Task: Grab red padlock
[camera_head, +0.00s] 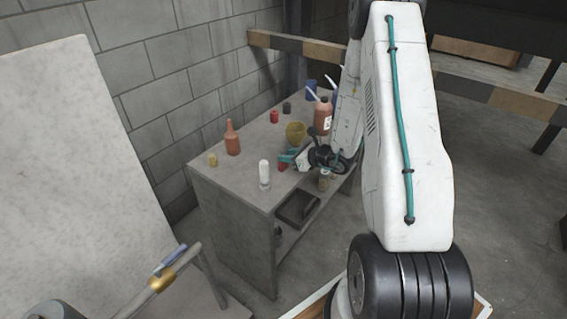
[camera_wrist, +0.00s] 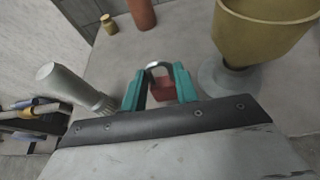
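The red padlock (camera_wrist: 163,91) with a silver shackle lies on the table between the two teal fingers of my gripper (camera_wrist: 160,86) in the wrist view. The fingers are apart, one on each side of it, and I cannot tell whether either touches it. Its near part is partly hidden by the gripper's dark edge. In the head view the padlock (camera_head: 282,167) is a small red patch by the front of my gripper (camera_head: 286,157), above the grey table (camera_head: 215,175).
An orange bottle (camera_head: 232,138), a small yellow jar (camera_head: 212,160) and a brown bottle (camera_head: 323,115) also stand on the table.

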